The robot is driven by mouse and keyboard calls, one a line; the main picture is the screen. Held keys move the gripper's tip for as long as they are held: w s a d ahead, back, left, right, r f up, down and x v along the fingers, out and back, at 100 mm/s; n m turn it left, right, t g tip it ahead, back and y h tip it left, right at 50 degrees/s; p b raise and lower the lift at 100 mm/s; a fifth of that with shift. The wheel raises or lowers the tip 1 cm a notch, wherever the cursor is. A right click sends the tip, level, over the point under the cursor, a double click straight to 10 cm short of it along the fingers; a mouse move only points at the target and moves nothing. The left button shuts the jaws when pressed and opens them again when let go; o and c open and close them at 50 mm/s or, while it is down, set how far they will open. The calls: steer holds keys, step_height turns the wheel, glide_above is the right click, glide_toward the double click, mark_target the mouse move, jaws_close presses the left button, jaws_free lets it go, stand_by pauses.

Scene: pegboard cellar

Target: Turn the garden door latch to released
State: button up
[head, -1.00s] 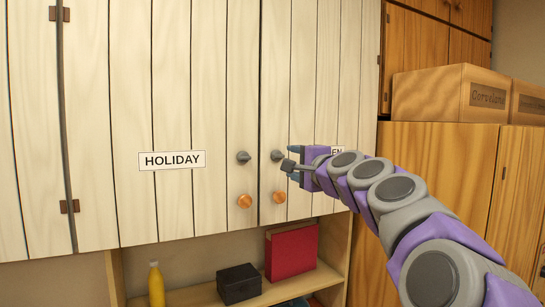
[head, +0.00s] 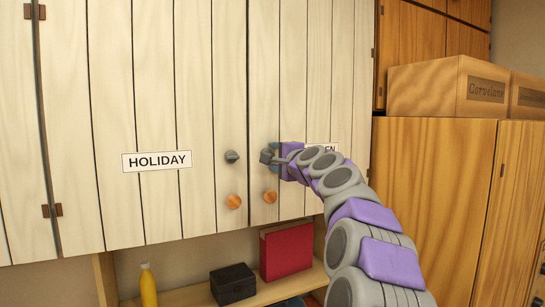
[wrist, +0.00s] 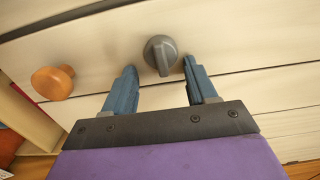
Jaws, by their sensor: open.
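The garden door's label is mostly hidden behind my arm; only "EN" of a white label (head: 323,149) shows on the right cabinet door. A grey latch knob on that door shows in the wrist view (wrist: 160,54), with a raised ridge across its face. My gripper (wrist: 158,78) is open, its two blue fingers on either side of the knob and pointing at the door. I cannot tell whether they touch it. In the head view my gripper (head: 270,156) covers most of this latch. An orange wooden knob (head: 270,196) sits below it.
The left door has a HOLIDAY label (head: 157,161), its own grey latch (head: 232,156) and an orange knob (head: 234,201). Below is a shelf with a yellow bottle (head: 148,285), a black box (head: 233,284) and a red binder (head: 287,250). A wooden cabinet (head: 430,190) stands right.

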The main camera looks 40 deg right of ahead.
steer(key=shift+s+d, duration=0.2)
steer(key=shift+d, duration=0.55)
steer(key=a, duration=0.5)
steer(key=shift+w+r, duration=0.25)
steer(key=shift+r, duration=0.1)
steer(key=c, duration=0.5)
steer(key=shift+a+r, duration=0.1)
steer(key=shift+a, duration=0.05)
steer(key=shift+c, duration=0.6)
steer(key=shift+d, duration=0.2)
steer(key=shift+c, duration=0.6)
steer(key=shift+s+d+f, duration=0.15)
steer(key=shift+d+f, duration=0.05)
steer(key=shift+d, duration=0.85)
steer(key=shift+c, duration=1.4)
